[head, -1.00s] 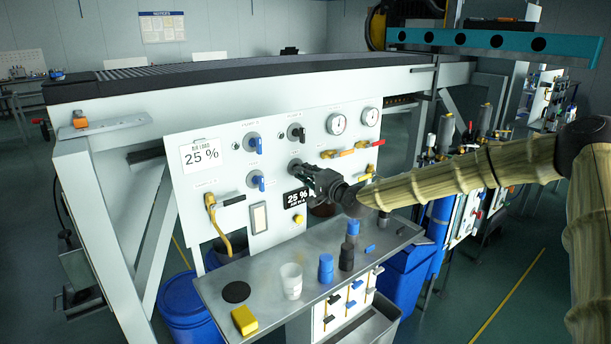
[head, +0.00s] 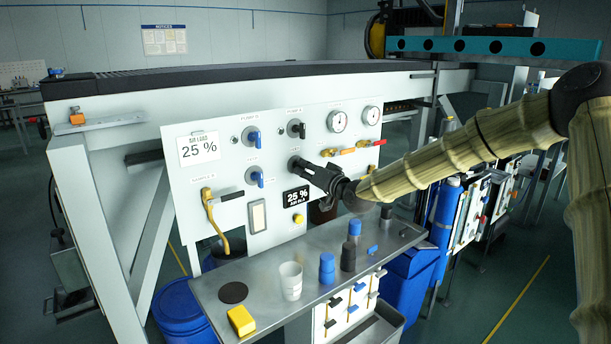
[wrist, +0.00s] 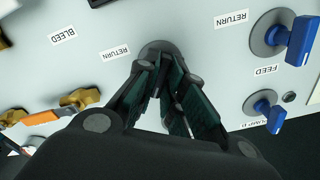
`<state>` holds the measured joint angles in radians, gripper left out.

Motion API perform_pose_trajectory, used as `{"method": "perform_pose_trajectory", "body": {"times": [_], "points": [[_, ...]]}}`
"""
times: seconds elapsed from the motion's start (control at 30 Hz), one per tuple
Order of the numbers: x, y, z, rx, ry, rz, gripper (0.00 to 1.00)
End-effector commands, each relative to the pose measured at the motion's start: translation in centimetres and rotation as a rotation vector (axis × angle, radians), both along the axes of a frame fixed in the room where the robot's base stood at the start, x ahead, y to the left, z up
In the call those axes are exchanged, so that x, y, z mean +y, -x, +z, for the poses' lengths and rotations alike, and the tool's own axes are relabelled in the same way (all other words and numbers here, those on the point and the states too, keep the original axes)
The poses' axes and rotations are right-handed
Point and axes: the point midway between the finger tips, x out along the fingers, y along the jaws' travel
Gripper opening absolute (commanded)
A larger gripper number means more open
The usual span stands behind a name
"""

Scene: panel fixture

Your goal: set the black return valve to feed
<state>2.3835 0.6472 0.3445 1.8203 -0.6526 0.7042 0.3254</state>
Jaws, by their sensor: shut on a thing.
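The black return valve (head: 294,162) is on the white panel; its round base shows in the head view. It also shows in the wrist view (wrist: 160,48), at the fingertips. My gripper (head: 308,168) reaches it from the right and is shut on its handle. In the wrist view the dark green finger pads of my gripper (wrist: 167,75) converge at the base and hide most of the handle, so I cannot tell its angle. An upside-down RETURN label (wrist: 117,51) is beside the base.
Another black valve (head: 297,129) is just above. Blue-handled valves (head: 254,138) (head: 257,179) are to the left. Below, a shelf (head: 262,291) holds a cup (head: 290,281) and bottles.

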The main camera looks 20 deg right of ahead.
Motion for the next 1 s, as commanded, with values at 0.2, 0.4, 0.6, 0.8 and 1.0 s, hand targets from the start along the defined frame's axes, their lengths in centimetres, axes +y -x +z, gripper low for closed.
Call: {"method": "perform_pose_trajectory", "body": {"times": [0.2, 0.4, 0.6, 0.8, 1.0], "points": [[0.05, 0.03, -0.34, -0.067, 0.194, 0.001, 0.00], [0.04, 0.02, -0.36, -0.121, 0.345, 0.001, 0.00], [-0.01, 0.03, -0.33, -0.163, 0.457, 0.000, 0.00], [-0.02, 0.03, -0.28, -0.186, 0.524, 0.000, 0.00], [-0.04, 0.04, -0.23, -0.195, 0.551, 0.000, 0.00]]}}
